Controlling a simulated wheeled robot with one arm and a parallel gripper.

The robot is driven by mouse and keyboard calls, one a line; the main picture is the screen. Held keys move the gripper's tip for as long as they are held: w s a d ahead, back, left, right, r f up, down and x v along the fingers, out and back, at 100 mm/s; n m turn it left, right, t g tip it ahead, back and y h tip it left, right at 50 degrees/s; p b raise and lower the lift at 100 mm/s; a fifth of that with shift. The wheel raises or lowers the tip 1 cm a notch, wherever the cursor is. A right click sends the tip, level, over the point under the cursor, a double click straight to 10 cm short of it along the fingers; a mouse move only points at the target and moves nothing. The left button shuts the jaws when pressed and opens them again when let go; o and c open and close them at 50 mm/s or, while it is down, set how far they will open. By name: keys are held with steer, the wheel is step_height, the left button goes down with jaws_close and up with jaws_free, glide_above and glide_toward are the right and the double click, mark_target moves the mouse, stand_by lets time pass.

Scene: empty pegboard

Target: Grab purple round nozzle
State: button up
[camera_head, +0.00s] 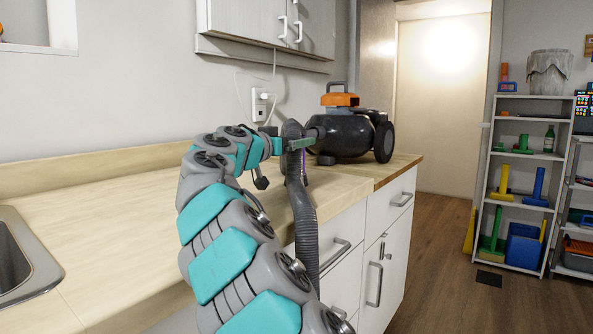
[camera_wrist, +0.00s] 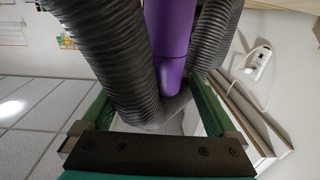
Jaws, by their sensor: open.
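The purple round nozzle (camera_wrist: 172,45) is a smooth cylinder in the upper middle of the wrist view. A looped grey ribbed hose (camera_wrist: 115,60) passes on both sides of it and across its lower end. In the head view only a thin purple sliver (camera_head: 304,166) shows beside the hose (camera_head: 304,215). My gripper (camera_wrist: 152,92) is open. Its green fingers stand left and right of the nozzle and part of the hose loop. I cannot tell whether either finger touches the hose. In the head view my gripper (camera_head: 288,144) is at the hose's top bend, partly hidden by it.
A black and orange vacuum cleaner (camera_head: 348,134) stands on the wooden counter (camera_head: 110,220) just beyond my gripper. A sink (camera_head: 30,265) is at the left. The wall outlet (camera_head: 259,104) with a cord is behind. Shelves (camera_head: 522,165) stand far right, with open floor before them.

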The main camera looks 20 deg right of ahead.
steer(key=x, duration=0.1)
steer(key=p+x, duration=0.1)
steer(key=x, duration=0.2)
steer(key=shift+w+d+f, duration=0.25)
steer(key=shift+w, duration=0.05)
jaws_close()
stand_by(0.6)
